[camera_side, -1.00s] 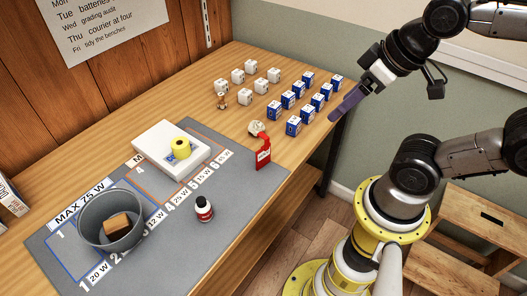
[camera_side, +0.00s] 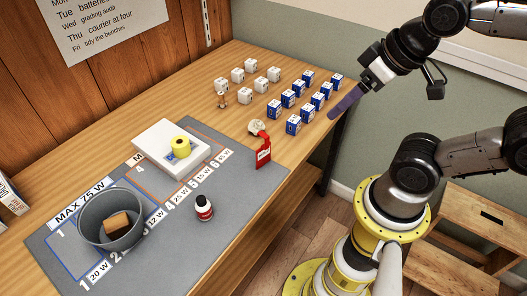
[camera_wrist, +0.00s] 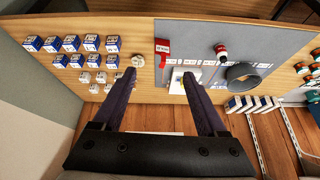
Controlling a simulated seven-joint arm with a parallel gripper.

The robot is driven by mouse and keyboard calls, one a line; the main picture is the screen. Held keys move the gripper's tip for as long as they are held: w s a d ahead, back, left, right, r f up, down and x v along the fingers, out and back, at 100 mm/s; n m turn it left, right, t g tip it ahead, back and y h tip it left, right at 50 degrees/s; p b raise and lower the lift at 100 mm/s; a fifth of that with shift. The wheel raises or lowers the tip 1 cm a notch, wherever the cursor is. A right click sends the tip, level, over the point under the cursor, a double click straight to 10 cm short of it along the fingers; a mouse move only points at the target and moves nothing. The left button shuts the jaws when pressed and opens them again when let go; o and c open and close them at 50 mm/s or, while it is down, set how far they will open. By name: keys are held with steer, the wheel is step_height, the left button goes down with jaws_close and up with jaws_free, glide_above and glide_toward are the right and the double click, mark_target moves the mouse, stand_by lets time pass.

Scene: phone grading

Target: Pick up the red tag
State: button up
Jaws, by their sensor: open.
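The red tag (camera_side: 263,156) lies at the right edge of the grey mat (camera_side: 232,208), beside a small whitish lumpy object (camera_side: 256,128). In the wrist view the red tag (camera_wrist: 163,47) shows beyond my fingers, near the top middle, with the whitish object (camera_wrist: 137,61) to its lower left. My gripper (camera_side: 347,102) is open and empty, up to the right of the tag and well apart from it. In the wrist view its two dark fingers (camera_wrist: 158,77) are spread wide.
Several blue-and-white boxes (camera_side: 293,125) and white cubes (camera_side: 245,97) stand on the wooden bench behind the tag. A small bottle (camera_side: 204,209), a grey bin (camera_side: 110,236) holding a brown block, and a white scale-like box (camera_side: 158,150) with a yellow roll (camera_side: 181,147) are on the mat.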

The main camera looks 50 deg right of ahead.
steer(key=m, duration=0.1)
steer(key=m+g, duration=0.5)
steer(key=m, duration=1.3)
glide_above(263, 136)
steer(key=d, duration=0.1)
step_height(263, 136, down, 8)
steer(key=shift+g, duration=0.3)
step_height(263, 136, down, 9)
steer(key=shift+r, duration=0.1)
steer(key=shift+w+a+f, duration=0.1)
steer(key=shift+a+f, duration=0.05)
steer(key=shift+f, duration=1.2)
steer(key=shift+w+a+f, duration=0.1)
steer(key=shift+f, duration=1.2)
jaws_close()
